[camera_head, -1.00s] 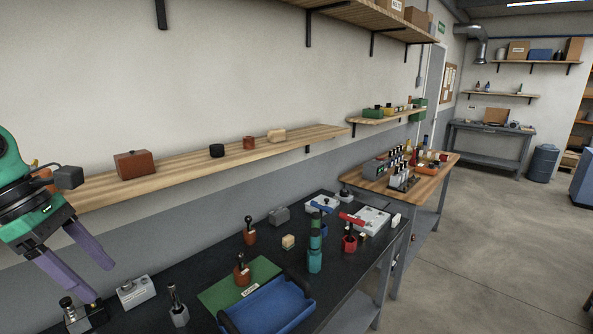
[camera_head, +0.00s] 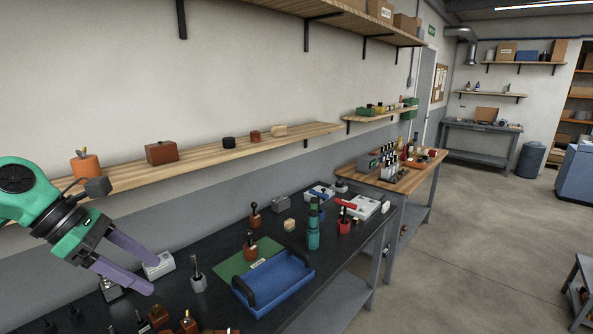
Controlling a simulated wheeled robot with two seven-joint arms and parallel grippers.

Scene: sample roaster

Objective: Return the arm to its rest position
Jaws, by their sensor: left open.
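My left gripper (camera_head: 143,274) comes in from the left, a teal and black hand with two purple fingers. Its fingers are spread apart with nothing seen between them. It is over the left part of the dark bench (camera_head: 215,313), in front of a white block-shaped device (camera_head: 158,265) that it partly covers. A grey metal piece (camera_head: 110,289) shows just below the fingers; I cannot tell whether they are clear of it. My right gripper does not show.
A blue tray (camera_head: 275,283) lies beside a green mat (camera_head: 232,264) on the bench. A teal cylinder (camera_head: 313,235) stands behind the tray. A wooden wall shelf (camera_head: 200,156) runs behind my arm, with an orange pot (camera_head: 86,165) on it. The floor at right (camera_head: 460,240) is mostly open.

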